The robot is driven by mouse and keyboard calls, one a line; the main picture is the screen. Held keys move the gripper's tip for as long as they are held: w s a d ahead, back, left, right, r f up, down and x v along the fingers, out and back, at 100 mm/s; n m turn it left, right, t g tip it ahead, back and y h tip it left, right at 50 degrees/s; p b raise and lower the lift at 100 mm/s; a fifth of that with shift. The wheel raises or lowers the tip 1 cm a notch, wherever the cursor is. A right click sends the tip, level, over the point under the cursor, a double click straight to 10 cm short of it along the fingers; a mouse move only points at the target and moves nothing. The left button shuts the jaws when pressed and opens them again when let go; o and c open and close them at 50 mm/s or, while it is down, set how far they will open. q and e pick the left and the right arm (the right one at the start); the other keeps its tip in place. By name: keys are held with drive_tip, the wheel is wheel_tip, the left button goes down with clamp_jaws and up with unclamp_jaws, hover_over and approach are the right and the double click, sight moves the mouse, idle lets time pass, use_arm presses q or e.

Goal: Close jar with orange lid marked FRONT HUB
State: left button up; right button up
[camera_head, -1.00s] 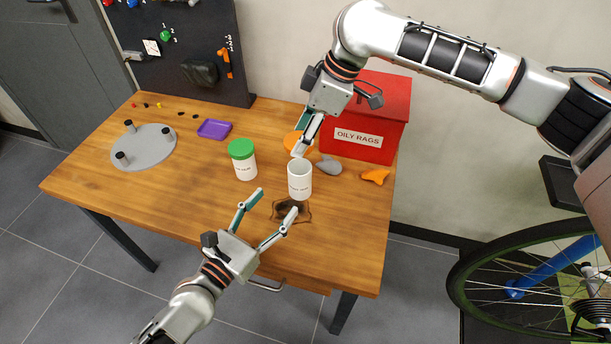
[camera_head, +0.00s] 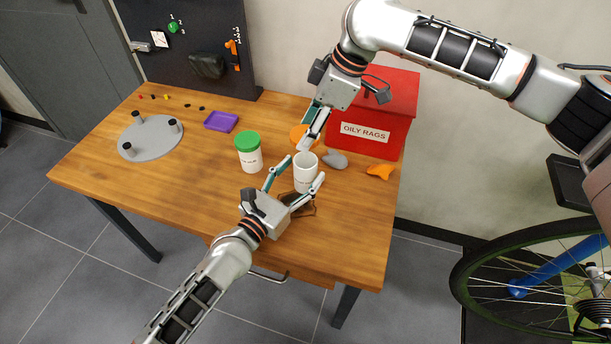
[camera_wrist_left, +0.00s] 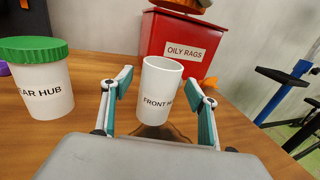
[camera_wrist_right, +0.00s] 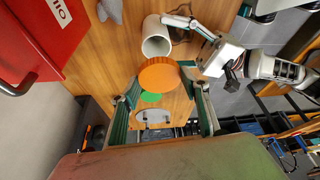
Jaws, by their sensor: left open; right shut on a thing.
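The white FRONT HUB jar (camera_head: 304,178) stands upright and open-topped on the table; its label shows in the left wrist view (camera_wrist_left: 160,92). My left gripper (camera_head: 294,178) is open, with a finger on each side of the jar. Whether the fingers touch it I cannot tell. My right gripper (camera_head: 308,126) is shut on the orange lid (camera_wrist_right: 158,75), holding it above and behind the jar. In the head view the lid (camera_head: 298,133) is partly hidden by the right fingers.
A white jar with a green lid (camera_head: 248,150) stands left of the FRONT HUB jar. The red OILY RAGS bin (camera_head: 385,110) is behind. A grey object (camera_head: 336,160), an orange object (camera_head: 380,172), a purple tray (camera_head: 221,121) and a grey round plate (camera_head: 148,146) lie on the table.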

use_arm(q)
drive_tip(key=shift+x, duration=1.2)
clamp_jaws()
use_arm(e)
hover_over(308, 154)
drive_tip(key=s, duration=0.3)
drive_tip(key=shift+w+d+f, duration=0.1)
drive_tip(key=shift+f, duration=1.15)
drive_tip(key=shift+w+f, duration=0.1)
drive_tip(key=shift+f, duration=1.15)
drive_tip(key=shift+f, duration=0.9)
drive_tip(key=shift+f, duration=0.55)
